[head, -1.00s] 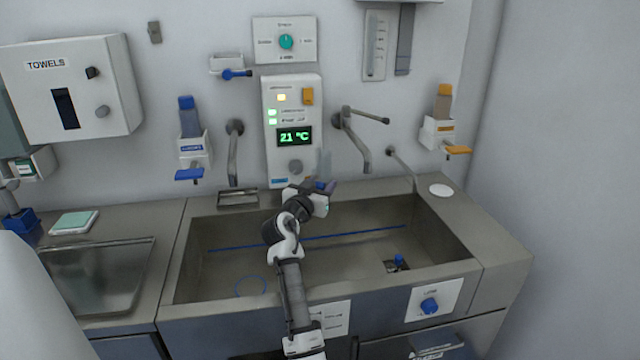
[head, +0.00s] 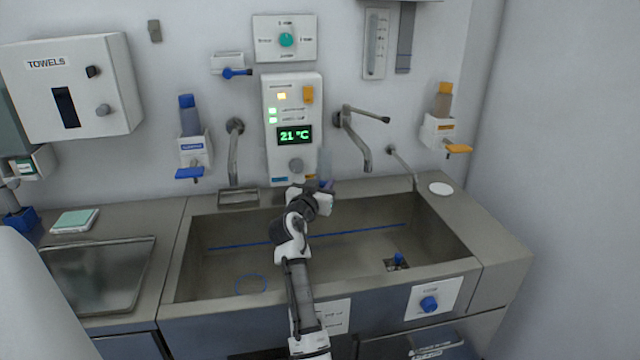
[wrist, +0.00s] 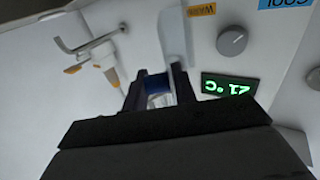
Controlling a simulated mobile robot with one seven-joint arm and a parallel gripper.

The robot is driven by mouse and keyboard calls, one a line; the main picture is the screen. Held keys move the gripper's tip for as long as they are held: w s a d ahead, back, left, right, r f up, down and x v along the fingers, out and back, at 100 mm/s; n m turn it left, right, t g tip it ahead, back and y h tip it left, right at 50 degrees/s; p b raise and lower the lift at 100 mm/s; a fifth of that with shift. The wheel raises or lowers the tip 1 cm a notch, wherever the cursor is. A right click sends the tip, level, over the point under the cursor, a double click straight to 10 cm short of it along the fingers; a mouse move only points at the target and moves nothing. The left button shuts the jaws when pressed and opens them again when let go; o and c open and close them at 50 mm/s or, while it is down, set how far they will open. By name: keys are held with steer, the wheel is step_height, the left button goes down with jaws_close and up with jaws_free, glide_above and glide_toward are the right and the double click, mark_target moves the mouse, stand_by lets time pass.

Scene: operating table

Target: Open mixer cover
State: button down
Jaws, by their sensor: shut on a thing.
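The mixer panel (head: 284,155) is a white wall box with a green "21 °C" display, a grey knob and small lit buttons. Its cover (head: 325,162) appears as a clear, translucent plate standing out from the panel's lower right side. The cover also shows in the wrist view (wrist: 173,35), edge towards the camera. My gripper (head: 326,186) is in front of the panel's lower right corner, above the back of the sink. In the wrist view my gripper (wrist: 158,80) is shut on a blue piece (wrist: 158,86) at the cover's edge. The hinge is not clearly seen.
A spout (head: 235,155) hangs left of the panel and a lever tap (head: 358,140) right of it. Dispensers with a blue lever (head: 189,174) and an orange lever (head: 458,148) flank these. The steel sink (head: 450,265) lies below, mostly empty.

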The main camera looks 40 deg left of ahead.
steer(key=shift+n+y, duration=0.4)
steer(key=shift+y, duration=0.2)
steer(key=shift+w+d+b, duration=0.45)
steer(key=shift+w+d, duration=0.3)
steer(key=shift+w, duration=0.15)
steer(key=shift+w+d+b, duration=0.45)
steer(key=shift+w+d, duration=0.25)
steer(key=shift+w, duration=0.2)
steer(key=c, duration=2.2)
jaws_free()
steer(key=shift+w+d+r+b, duration=0.1)
steer(key=shift+w+d+b, duration=0.2)
steer(key=shift+w, duration=0.2)
steer(key=shift+w+d+b, duration=0.2)
steer(key=shift+w+d, duration=0.05)
steer(key=shift+w, duration=0.2)
steer(key=c, duration=2.2)
jaws_free()
steer(key=c, duration=2.2)
jaws_free()
steer(key=c, duration=1.2)
jaws_free()
steer(key=shift+w, duration=0.1)
steer(key=shift+s+a+g, duration=0.25)
steer(key=shift+g, duration=0.05)
